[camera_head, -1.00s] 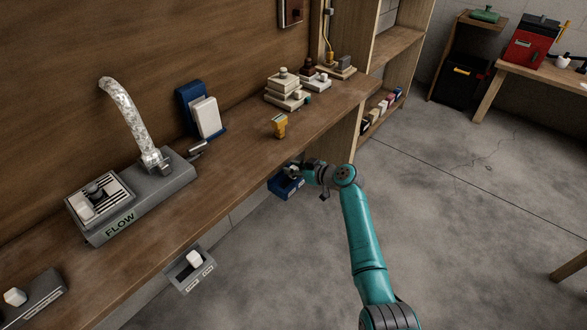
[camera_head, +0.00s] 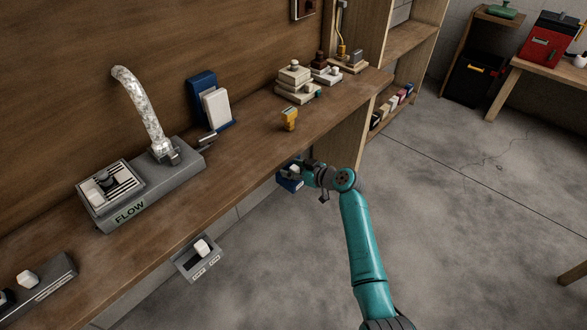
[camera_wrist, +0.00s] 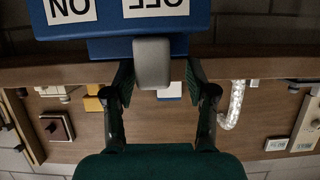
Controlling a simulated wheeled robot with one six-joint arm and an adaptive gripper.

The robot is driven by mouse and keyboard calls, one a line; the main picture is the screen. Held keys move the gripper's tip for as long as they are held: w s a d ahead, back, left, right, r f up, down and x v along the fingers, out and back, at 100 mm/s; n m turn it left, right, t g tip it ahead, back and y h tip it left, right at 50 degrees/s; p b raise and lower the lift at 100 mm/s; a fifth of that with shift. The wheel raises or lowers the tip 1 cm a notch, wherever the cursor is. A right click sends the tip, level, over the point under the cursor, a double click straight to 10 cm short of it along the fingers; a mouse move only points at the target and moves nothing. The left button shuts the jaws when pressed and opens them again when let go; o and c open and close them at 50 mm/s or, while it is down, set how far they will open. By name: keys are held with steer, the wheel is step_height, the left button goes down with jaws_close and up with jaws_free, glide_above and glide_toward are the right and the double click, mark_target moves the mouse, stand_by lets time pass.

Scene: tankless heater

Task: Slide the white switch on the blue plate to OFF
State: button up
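The blue plate (camera_wrist: 110,25) fills the top of the wrist view, where the picture is upside down. Its white ON label (camera_wrist: 70,10) is at left and its OFF label (camera_wrist: 155,7) at right. The switch (camera_wrist: 152,62), pale grey in this light, sticks out below the OFF label in the picture. My gripper (camera_wrist: 158,85) is open, with one dark finger on each side of the switch; the right one shows a gap, and contact on the left is unclear. In the head view my gripper (camera_head: 298,172) partly hides the blue plate (camera_head: 289,184) below the bench edge.
The wooden bench (camera_head: 230,165) runs just above the plate. A grey switch box (camera_head: 198,262) hangs under its edge to the left. A yellow object (camera_head: 289,118) and a FLOW unit (camera_head: 140,195) stand on top.

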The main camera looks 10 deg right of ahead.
steer(key=v, duration=1.2)
steer(key=shift+d+f, duration=0.1)
steer(key=shift+f, duration=0.05)
steer(key=s+a+f+m+t+h, duration=0.1)
steer(key=s+a+f+m+h, duration=0.2)
steer(key=s+f, duration=1)
steer(key=s+f+m+h, duration=0.2)
steer(key=s+m+h, duration=0.15)
steer(key=s, duration=1.25)
steer(key=s+r+m+t+h, duration=0.1)
steer(key=s+r, duration=0.2)
steer(key=s, duration=0.5)
steer(key=s+r+t+h, duration=0.1)
steer(key=s+r, duration=0.3)
steer(key=s, duration=0.5)
steer(key=s+r+t, duration=0.1)
steer(key=s+r, duration=0.8)
steer(key=r, duration=0.2)
steer(key=shift+s+r+y, duration=0.15)
steer(key=shift+s+y, duration=0.05)
steer(key=shift+y, duration=0.15)
